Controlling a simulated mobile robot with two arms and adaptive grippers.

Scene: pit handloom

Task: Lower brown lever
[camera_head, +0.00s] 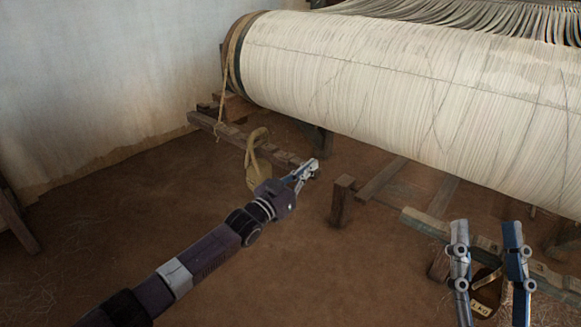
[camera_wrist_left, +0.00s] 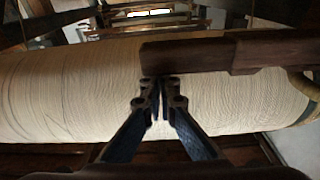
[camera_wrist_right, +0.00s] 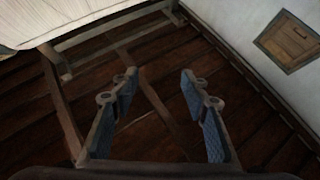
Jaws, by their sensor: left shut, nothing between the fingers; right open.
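The brown lever (camera_head: 232,135) is a long wooden bar left of the large thread-wound roller, reaching from the wall side toward the middle of the head view. My left gripper (camera_head: 314,167) is at its near right end, with fingers together and nothing held. In the left wrist view the lever (camera_wrist_left: 205,55) crosses the upper right, and the left fingertips (camera_wrist_left: 160,83) are at its end; I cannot tell whether they touch. My right gripper (camera_head: 486,226) is open and empty at the lower right; its spread fingers also show in the right wrist view (camera_wrist_right: 160,82).
The cream thread-wound roller (camera_head: 400,90) fills the upper right. A wooden post (camera_head: 342,202) stands right of my left gripper. A wooden beam (camera_head: 425,223) runs behind my right gripper. The earth floor (camera_head: 120,220) at left is clear.

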